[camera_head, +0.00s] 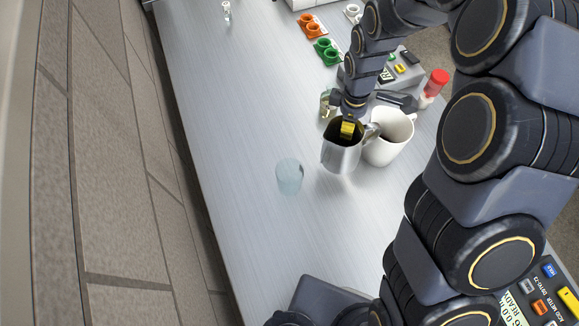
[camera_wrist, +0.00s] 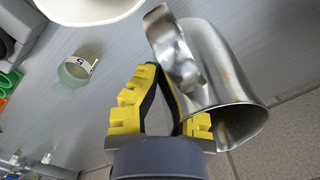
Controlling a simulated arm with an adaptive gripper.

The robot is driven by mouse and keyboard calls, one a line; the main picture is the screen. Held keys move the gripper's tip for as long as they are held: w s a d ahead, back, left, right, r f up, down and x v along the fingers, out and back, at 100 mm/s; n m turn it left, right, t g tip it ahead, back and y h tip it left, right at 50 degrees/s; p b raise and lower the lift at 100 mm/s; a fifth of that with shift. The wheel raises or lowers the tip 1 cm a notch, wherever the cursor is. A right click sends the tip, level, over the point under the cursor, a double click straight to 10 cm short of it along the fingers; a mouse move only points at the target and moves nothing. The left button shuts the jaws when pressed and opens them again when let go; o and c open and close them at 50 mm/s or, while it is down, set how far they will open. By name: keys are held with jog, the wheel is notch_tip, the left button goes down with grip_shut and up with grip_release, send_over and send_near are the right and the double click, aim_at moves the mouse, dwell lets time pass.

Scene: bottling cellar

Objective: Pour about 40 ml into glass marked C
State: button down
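A metal jug (camera_head: 342,157) with an open top is at my gripper (camera_head: 347,128), and its mouth and curved handle show in the wrist view (camera_wrist: 222,75). My yellow-tipped fingers (camera_wrist: 157,78) come together at the jug's handle and appear shut on it. Whether the jug touches the table is unclear. A clear glass (camera_head: 289,176) stands to the left of the jug; no mark is readable on it. Another small glass (camera_head: 326,104) stands behind the jug. In the wrist view a glass (camera_wrist: 76,68) has a white label with a dark letter that I cannot read surely.
A white pitcher (camera_head: 387,137) stands close on the jug's right. A device with buttons (camera_head: 398,66) and a red-capped bottle (camera_head: 434,85) are at the right.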

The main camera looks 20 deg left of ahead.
aim_at(328, 131)
jog(key=shift+s+a+f+t+h, duration=0.2)
jog(key=shift+f+t+h, duration=0.1)
jog(key=shift+f+h, duration=0.15)
jog(key=shift+t+h, duration=0.7)
jog(key=shift+h, duration=0.05)
jog(key=f, duration=0.2)
jog(key=a+f, duration=0.1)
jog(key=f, duration=0.1)
jog(key=shift+s, duration=0.4)
jog(key=r+h, duration=0.1)
jog(key=r, duration=0.1)
jog(key=s+a+r+t, duration=0.1)
jog(key=r, duration=0.1)
jog(key=a+r+t+h, duration=0.1)
jog(key=r, duration=0.1)
jog(key=shift+s+h, duration=0.3)
jog(key=shift+s+a+r+t+h, duration=0.15)
jog(key=shift+t+h, duration=0.45)
jog(key=shift+h, duration=0.05)
jog(key=shift+s+a+r+t+h, duration=0.1)
jog(key=shift+a+t+h, duration=0.05)
jog(key=shift+t+h, duration=0.45)
jog(key=shift+s+a+r+t+h, duration=0.15)
jog(key=shift+t+h, duration=0.45)
jog(key=shift+h, duration=0.05)
jog(key=shift+b, duration=0.3)
jog(key=shift+s+a+r+t+h+b, duration=0.3)
jog(key=shift+r+t+h+b, duration=0.25)
jog(key=shift+t+h+b, duration=0.25)
